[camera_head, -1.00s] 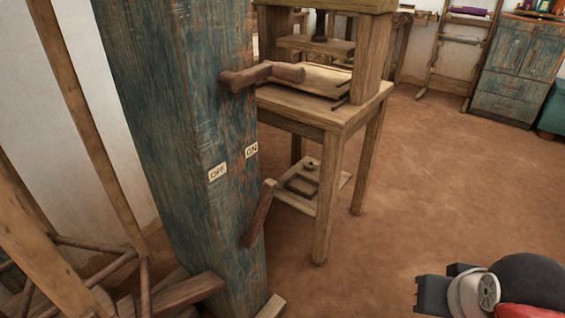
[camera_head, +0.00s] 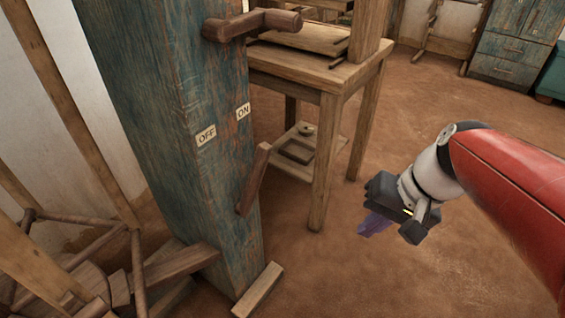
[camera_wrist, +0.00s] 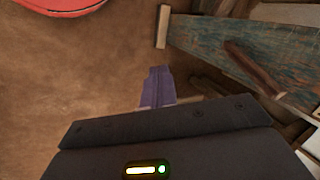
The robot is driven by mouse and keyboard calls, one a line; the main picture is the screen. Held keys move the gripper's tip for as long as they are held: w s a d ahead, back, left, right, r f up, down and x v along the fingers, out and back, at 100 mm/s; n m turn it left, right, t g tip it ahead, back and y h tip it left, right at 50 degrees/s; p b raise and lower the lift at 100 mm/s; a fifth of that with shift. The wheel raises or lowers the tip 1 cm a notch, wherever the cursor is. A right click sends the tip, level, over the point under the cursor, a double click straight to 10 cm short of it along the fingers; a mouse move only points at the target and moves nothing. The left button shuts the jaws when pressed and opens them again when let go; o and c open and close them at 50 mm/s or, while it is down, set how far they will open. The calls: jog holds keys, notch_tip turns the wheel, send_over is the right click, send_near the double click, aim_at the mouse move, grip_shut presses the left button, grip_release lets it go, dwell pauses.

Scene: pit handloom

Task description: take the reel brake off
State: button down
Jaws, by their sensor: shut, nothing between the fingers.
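The brake lever (camera_head: 254,178) is a short brown wooden bar on the right face of a worn blue post (camera_head: 165,130). It tilts, with its upper end to the right, near the ON label (camera_head: 243,111); the OFF label (camera_head: 206,135) is to the left. The lever also shows in the wrist view (camera_wrist: 254,66), on the blue post (camera_wrist: 215,48). My gripper (camera_head: 376,225) is to the right of the lever, apart from it, above the floor. Its purple fingers (camera_wrist: 157,86) are shut and empty.
A brown crank handle (camera_head: 252,24) sticks out from the post above the labels. A wooden table (camera_head: 318,72) with a low shelf stands behind the post. Wooden feet and bars surround the post's base. The floor (camera_head: 400,280) between post and gripper is clear.

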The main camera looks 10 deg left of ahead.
jog(key=w+a+f+g+y+b, duration=0.2)
jog(key=w+a+y, duration=0.2)
jog(key=w+y, duration=0.3)
jog(key=w+a+f+g+y+b, duration=0.2)
jog(key=w+y, duration=0.5)
jog(key=w, duration=0.6)
jog(key=shift+a+f+m+g+y+b, duration=0.3)
jog(key=shift+a+y+b, duration=0.15)
jog(key=shift+a, duration=0.5)
jog(key=s+x, duration=0.2)
jog(key=x, duration=1)
jog(key=shift+s+r, duration=0.3)
jog(key=shift+r, duration=0.1)
jog(key=shift+a, duration=0.1)
